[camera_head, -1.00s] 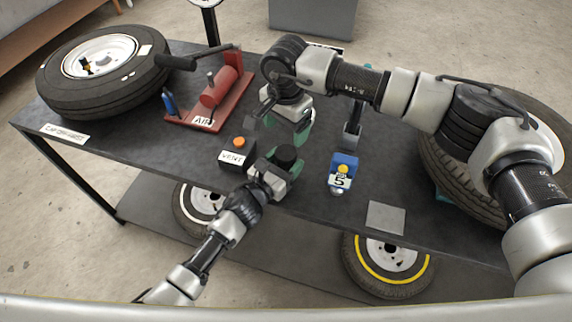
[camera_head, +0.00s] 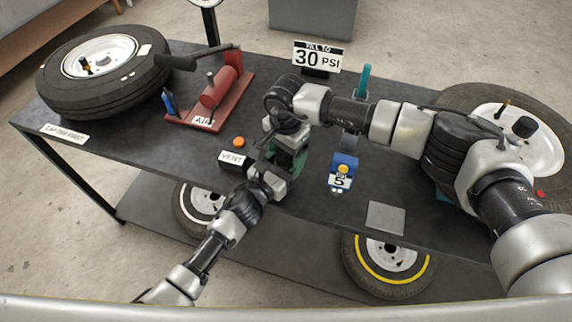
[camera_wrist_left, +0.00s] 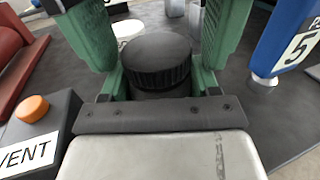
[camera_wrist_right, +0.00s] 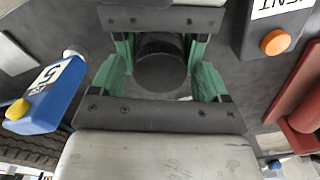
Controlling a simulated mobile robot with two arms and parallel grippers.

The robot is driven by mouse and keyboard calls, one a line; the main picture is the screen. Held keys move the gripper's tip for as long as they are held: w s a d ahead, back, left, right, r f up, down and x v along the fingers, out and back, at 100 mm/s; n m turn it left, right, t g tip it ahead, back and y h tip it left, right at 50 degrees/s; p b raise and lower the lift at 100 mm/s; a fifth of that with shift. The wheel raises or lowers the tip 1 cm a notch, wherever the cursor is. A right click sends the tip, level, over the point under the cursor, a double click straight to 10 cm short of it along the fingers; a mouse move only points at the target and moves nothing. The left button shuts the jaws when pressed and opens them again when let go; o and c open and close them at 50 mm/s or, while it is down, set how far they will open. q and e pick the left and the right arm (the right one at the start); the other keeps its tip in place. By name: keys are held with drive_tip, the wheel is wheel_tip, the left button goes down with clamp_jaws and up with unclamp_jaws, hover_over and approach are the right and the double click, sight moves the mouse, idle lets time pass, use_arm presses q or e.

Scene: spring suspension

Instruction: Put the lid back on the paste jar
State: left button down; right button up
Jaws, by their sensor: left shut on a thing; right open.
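The paste jar is a dark round body (camera_wrist_left: 160,93) held upright between the fingers of my left gripper (camera_wrist_left: 160,82). A black lid with a ridged edge (camera_wrist_left: 158,60) sits on top of it, and it also shows in the right wrist view (camera_wrist_right: 160,75). My left gripper is shut on the jar, low at the table's front edge in the head view (camera_head: 275,180). My right gripper (camera_wrist_right: 165,80) is open above, its green fingers on either side of the lid. I cannot tell whether they touch it. In the head view the right gripper (camera_head: 288,155) hides the lid.
The vent box with an orange button (camera_head: 238,142) stands close left of my grippers. A red air pump (camera_head: 218,90) and a tire (camera_head: 105,85) are further left. The table around the grey plate (camera_head: 386,217) is clear.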

drive_tip(key=c, duration=0.9)
drive_tip(key=o, duration=1)
drive_tip(key=shift+r, duration=0.15)
drive_tip(key=shift+r, duration=2.15)
drive_tip(key=o, duration=0.4)
drive_tip(key=shift+c, duration=0.2)
wheel_tip(320, 180, up, 12)
